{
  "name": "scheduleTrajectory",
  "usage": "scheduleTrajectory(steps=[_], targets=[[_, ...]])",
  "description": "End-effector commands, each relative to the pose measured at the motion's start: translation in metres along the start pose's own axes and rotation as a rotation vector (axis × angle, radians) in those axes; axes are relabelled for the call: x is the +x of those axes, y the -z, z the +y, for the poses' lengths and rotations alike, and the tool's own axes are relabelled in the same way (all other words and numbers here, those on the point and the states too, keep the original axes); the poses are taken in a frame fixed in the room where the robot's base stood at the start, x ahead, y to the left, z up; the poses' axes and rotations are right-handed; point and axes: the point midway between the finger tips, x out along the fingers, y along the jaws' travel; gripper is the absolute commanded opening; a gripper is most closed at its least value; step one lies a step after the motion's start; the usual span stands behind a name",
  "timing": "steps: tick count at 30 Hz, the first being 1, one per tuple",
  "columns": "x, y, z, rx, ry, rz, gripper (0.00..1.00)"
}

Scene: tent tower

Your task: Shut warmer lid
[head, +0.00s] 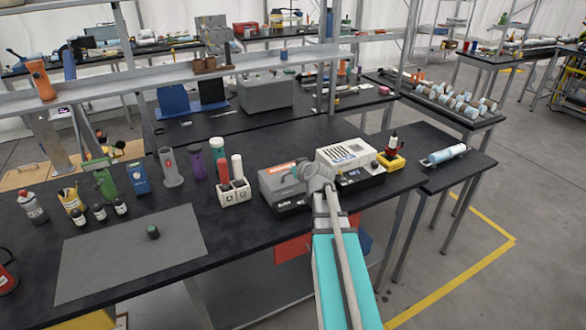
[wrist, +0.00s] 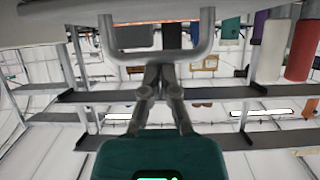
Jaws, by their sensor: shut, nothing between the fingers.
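The warmer seems to be the grey box (head: 282,190) with an orange label on top, right of the middle of the near bench. Whether its lid is fully down is unclear. My gripper (head: 312,172) is at the box's right end, partly hiding it and the gap to the pale vented unit. In the wrist view my gripper (wrist: 158,68) is shut and empty, its fingertips at a grey U-shaped handle (wrist: 205,40) under a pale slab. I cannot tell whether they touch the handle.
The pale vented unit (head: 346,152) stands close on the right, with a yellow tool (head: 391,162) beyond it. A white rack (head: 234,196) with red and white tubes stands on the left. A grey mat (head: 120,262) covers the bench's front left.

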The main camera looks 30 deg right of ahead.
Motion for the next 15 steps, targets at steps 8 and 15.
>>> scheduleTrajectory(steps=[8,15], targets=[[-0.010,0.018,-0.002,-0.002,0.000,-0.001,0.00],[-0.012,0.034,-0.002,0.002,-0.004,0.011,0.00]])
